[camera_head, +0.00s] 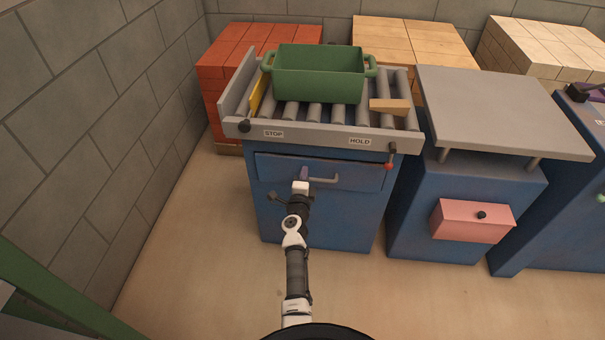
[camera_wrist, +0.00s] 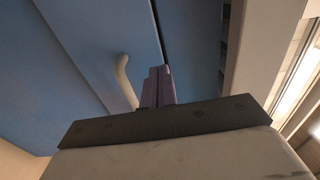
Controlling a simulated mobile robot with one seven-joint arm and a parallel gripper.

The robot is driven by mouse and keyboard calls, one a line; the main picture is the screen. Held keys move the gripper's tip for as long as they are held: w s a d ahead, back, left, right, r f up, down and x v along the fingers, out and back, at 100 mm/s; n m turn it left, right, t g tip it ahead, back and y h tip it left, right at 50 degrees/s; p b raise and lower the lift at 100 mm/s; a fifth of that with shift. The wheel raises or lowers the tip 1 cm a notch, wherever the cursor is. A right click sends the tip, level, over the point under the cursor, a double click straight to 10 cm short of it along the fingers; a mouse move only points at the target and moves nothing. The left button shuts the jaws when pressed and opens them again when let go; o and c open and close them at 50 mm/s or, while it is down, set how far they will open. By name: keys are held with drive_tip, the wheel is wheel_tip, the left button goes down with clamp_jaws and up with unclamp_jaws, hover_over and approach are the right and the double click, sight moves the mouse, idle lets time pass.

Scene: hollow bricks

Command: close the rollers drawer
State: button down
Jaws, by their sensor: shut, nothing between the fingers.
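The rollers drawer (camera_head: 350,178) is a wide blue front in the blue cabinet under the roller table. A dark gap shows along its top edge, and its front appears to stand slightly out from the cabinet. Its grey bar handle (camera_head: 325,180) is near the middle; the handle (camera_wrist: 124,80) also shows in the wrist view, left of my fingers. My gripper (camera_head: 304,173) is shut and empty, with its purple fingertips (camera_wrist: 158,86) at the drawer front beside the handle's left end. Whether the fingertips touch the front I cannot tell. The drawer's inside is hidden.
A green crate (camera_head: 318,82) and a tan block (camera_head: 389,106) are on the rollers. A red-tipped lever (camera_head: 389,160) hangs at the table's right front. A blue cabinet with a pink drawer (camera_head: 472,221) stands to the right. The floor in front is clear.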

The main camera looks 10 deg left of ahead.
drive_tip(key=s+p, duration=0.2)
drive_tip(key=s, duration=0.8)
drive_tip(key=shift+s, duration=0.3)
drive_tip(key=shift+f, duration=0.1)
